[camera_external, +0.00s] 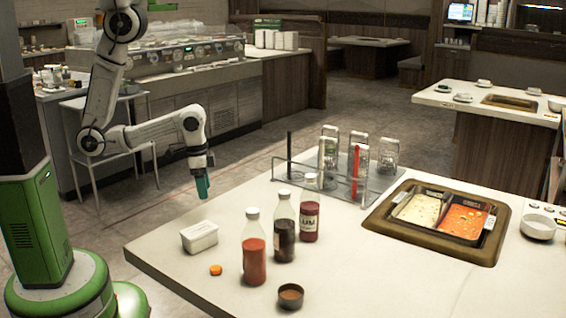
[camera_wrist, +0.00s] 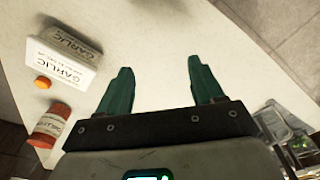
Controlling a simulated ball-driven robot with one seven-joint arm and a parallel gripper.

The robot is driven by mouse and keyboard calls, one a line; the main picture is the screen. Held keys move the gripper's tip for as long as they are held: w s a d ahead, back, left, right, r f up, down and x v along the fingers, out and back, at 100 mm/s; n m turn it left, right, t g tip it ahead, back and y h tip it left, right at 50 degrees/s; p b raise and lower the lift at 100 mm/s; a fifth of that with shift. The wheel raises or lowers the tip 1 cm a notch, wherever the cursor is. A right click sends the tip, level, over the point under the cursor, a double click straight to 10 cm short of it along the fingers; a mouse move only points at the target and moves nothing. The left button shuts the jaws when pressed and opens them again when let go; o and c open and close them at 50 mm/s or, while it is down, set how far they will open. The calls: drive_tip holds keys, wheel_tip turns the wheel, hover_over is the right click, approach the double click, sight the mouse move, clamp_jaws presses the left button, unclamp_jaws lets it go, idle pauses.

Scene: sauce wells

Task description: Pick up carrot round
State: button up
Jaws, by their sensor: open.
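The carrot round (camera_external: 216,270) is a small orange disc lying on the white table (camera_external: 170,258), near its front-left edge. In the wrist view the carrot round (camera_wrist: 43,82) is at the far left, beside the white garlic container (camera_wrist: 62,55). My gripper (camera_external: 203,188) hangs above the table's far-left edge, apart from the carrot round. In the wrist view its two teal fingers (camera_wrist: 157,85) are spread with nothing between them.
The garlic container (camera_external: 199,237) stands just behind the carrot round. A red bottle (camera_external: 254,260), a dark bottle (camera_external: 283,235) and another sauce bottle (camera_external: 309,215) stand to its right. A small brown bowl (camera_external: 291,296) is near the front. A glass rack (camera_external: 340,182) and sauce wells (camera_external: 440,245) lie further right.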

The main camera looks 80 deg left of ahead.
drive_tip(key=shift+c, duration=0.2)
drive_tip(key=w+f+m+t+y, duration=0.1)
drive_tip(key=w+m+y, duration=0.1)
drive_tip(key=w+m, duration=0.55)
drive_tip(key=w+d+r+m+t+y, duration=0.1)
drive_tip(key=w+d+m, duration=0.4)
drive_tip(key=d+m, duration=0.45)
drive_tip(key=m, duration=1)
approach(214, 269)
drive_tip(key=p+x, duration=0.1)
drive_tip(key=x, duration=0.7)
